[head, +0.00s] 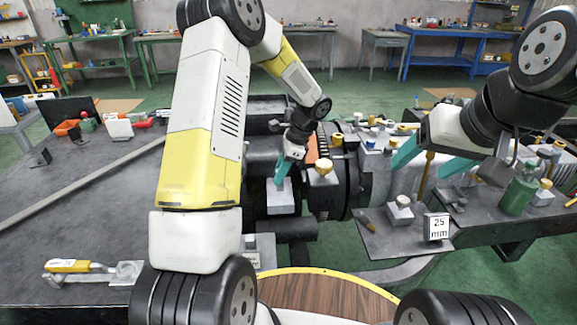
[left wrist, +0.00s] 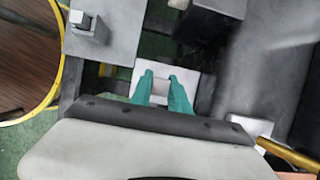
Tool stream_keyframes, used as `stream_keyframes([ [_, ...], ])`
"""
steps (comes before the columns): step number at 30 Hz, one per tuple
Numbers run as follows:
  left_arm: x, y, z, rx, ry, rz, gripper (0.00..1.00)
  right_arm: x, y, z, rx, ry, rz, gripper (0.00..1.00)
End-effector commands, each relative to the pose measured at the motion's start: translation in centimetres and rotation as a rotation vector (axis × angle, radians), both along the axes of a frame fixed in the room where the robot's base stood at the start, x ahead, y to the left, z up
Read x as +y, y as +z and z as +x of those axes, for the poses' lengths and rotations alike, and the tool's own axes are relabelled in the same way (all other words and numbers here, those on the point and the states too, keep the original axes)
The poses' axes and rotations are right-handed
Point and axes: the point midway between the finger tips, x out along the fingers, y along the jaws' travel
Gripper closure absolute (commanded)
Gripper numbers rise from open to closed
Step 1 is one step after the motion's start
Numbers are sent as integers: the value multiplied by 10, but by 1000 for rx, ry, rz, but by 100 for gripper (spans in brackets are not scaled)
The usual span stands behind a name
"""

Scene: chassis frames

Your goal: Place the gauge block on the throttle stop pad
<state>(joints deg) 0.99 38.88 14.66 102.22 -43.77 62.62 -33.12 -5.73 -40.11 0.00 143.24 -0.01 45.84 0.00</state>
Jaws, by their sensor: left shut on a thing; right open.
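My left gripper (head: 281,170) points down over a pale square pad (head: 281,197), which I take to be the throttle stop pad. In the left wrist view my left gripper's teal fingers (left wrist: 163,91) are shut on a small grey block (left wrist: 163,84), apparently the gauge block, with the pale pad (left wrist: 188,77) below. The fingers hide much of the block, and I cannot tell whether it touches the pad. My right gripper (head: 432,160) is open and empty above the right-hand bench. A white block marked "25 mm" (head: 437,227) stands on a grey shelf there.
A knobbed grey block (head: 399,210) stands beside the marked block. Another knobbed block (head: 323,172) sits close right of my left gripper. A green bottle (head: 520,190) stands at right. A yellow-handled tool (head: 68,266) lies at front left. The left table is mostly clear.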

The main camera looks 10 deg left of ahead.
Motion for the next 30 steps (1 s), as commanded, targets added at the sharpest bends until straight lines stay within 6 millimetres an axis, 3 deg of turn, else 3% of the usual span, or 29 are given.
stream_keyframes([
  [3,0,-17,0,0,-1,0,100,0,0,0,0,0,0,29],
  [14,0,-21,0,-1,0,0,100,0,0,0,0,0,0,29],
  [15,0,-22,0,-1,0,0,77,0,0,0,0,0,0,29],
  [18,0,-21,0,-1,0,0,57,0,0,0,0,0,0,29],
  [30,0,-16,1,-4,1,0,57,0,0,0,0,0,0,29],
])
